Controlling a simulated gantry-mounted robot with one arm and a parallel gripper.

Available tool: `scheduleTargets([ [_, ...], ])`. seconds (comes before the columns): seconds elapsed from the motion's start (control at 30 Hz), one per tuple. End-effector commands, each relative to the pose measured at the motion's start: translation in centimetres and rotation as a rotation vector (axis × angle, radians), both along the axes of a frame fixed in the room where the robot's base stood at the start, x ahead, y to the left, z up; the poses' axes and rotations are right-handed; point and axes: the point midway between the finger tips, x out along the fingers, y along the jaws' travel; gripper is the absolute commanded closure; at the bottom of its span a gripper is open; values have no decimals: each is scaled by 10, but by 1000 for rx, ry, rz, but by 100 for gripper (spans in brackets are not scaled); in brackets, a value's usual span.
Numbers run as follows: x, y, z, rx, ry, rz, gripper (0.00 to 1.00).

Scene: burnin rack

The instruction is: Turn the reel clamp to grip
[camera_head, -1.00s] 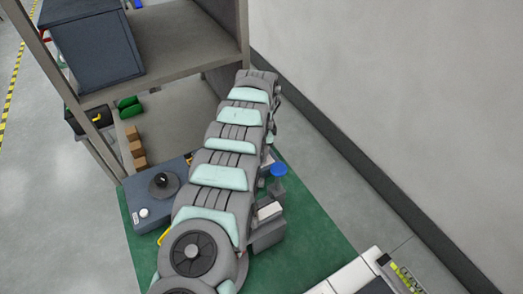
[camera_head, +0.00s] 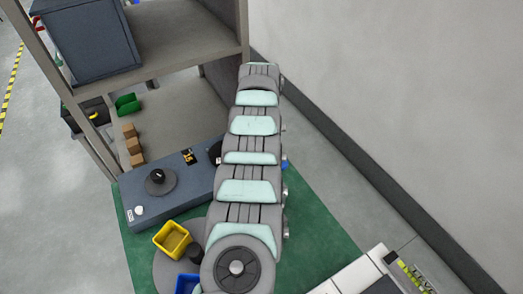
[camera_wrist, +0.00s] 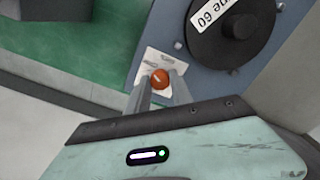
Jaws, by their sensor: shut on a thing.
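In the wrist view, an orange round knob (camera_wrist: 160,78) with a pale line across it sits on a white plate (camera_wrist: 147,67) on a blue-grey unit; I take it for the reel clamp. My gripper (camera_wrist: 160,88) is shut on the knob, one finger on each side of it. A black reel (camera_wrist: 232,30) with a white label ending in "60" is beside it. In the head view, the blue-grey unit (camera_head: 190,183) lies on a green mat and carries a black round piece (camera_head: 160,182). My arm hides the gripper and knob there.
A yellow bin (camera_head: 172,239) and a blue bin (camera_head: 187,284) stand left of my arm's base. A metal rack (camera_head: 185,40) rises behind, with brown boxes (camera_head: 132,145) and a green bin (camera_head: 128,104). The green mat (camera_head: 310,230) is open on the right.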

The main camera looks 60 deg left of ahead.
Motion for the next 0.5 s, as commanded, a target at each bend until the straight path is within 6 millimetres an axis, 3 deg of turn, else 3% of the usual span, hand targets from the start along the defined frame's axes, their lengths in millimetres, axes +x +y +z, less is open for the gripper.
scheduleTargets([
  [0.5,0,-1,-2,-2,1,416,100],
])
